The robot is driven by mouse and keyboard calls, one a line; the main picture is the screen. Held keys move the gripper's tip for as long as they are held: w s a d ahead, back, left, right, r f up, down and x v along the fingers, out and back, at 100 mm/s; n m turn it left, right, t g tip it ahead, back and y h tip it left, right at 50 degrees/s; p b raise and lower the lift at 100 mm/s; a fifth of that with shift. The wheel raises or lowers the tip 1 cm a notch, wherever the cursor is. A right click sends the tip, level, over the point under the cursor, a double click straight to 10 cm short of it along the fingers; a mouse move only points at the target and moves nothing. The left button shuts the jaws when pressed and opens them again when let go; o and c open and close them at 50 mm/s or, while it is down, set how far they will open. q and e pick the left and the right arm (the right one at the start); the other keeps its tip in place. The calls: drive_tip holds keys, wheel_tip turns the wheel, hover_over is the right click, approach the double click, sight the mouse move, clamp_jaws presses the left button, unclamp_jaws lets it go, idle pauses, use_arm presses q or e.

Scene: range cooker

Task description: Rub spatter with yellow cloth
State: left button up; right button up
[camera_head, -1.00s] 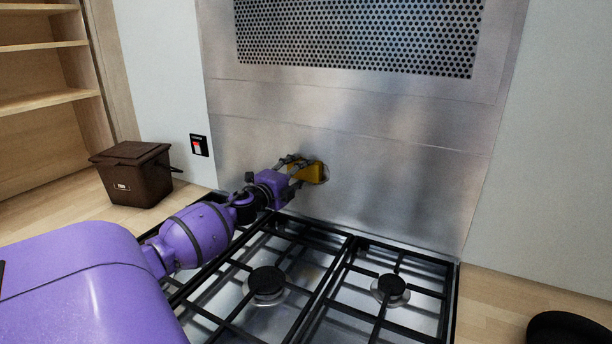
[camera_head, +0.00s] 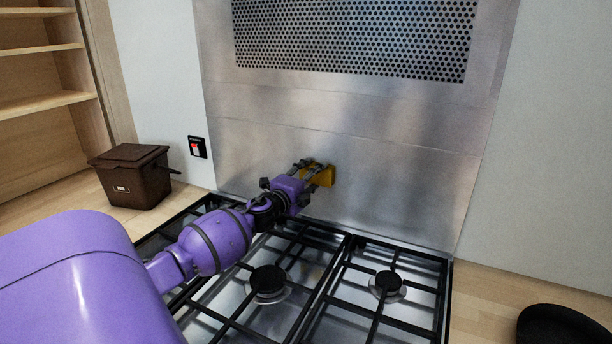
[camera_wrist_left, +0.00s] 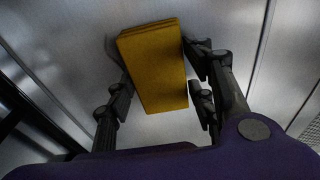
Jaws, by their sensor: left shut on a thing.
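The yellow cloth (camera_head: 323,177) is a folded pad held at the steel splashback (camera_head: 400,165), just above the back of the hob. My left gripper (camera_head: 309,171) is shut on it. In the left wrist view, the cloth (camera_wrist_left: 155,65) sits between the two dark fingers, with its far end close to the steel; I cannot tell whether it touches. I cannot make out any spatter on the steel now; the cloth and gripper hide part of the surface. My right gripper is not in view.
The hob's black pan grates (camera_head: 335,290) and burners lie under my left arm. A brown lidded bin (camera_head: 135,178) stands on the counter at left, near a wall switch (camera_head: 197,147). A dark round object (camera_head: 560,325) is at lower right. The splashback right of the cloth is clear.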

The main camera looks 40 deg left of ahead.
sight(322, 183)
use_arm(q)
drive_tip(key=shift+w+d+r+p, duration=0.1)
drive_tip(key=shift+w+d+p, duration=0.1)
drive_tip(key=shift+d, duration=0.4)
drive_tip(key=shift+w+d+r+p, duration=0.1)
drive_tip(key=shift+w+d, duration=0.1)
drive_tip(key=shift+d, duration=0.4)
drive_tip(key=shift+f+b, duration=0.6)
drive_tip(key=shift+f, duration=0.75)
drive_tip(key=shift+s+a+b, duration=0.6)
drive_tip(key=shift+s+a, duration=0.6)
drive_tip(key=shift+a, duration=2.5)
drive_tip(key=d, duration=0.1)
drive_tip(key=w+d+p, duration=0.1)
drive_tip(key=d, duration=0.2)
drive_tip(key=shift+w+r, duration=0.15)
drive_tip(key=shift+r, duration=0.15)
drive_tip(key=shift+w+d+r+p, duration=0.15)
drive_tip(key=shift+d+p, duration=0.1)
drive_tip(key=shift+d, duration=0.2)
drive_tip(key=shift+w+d+p, duration=0.15)
drive_tip(key=shift+d+p, duration=0.1)
drive_tip(key=shift+d, duration=0.2)
drive_tip(key=shift+w+d, duration=0.25)
drive_tip(key=shift+d, duration=0.6)
drive_tip(key=shift+f, duration=0.25)
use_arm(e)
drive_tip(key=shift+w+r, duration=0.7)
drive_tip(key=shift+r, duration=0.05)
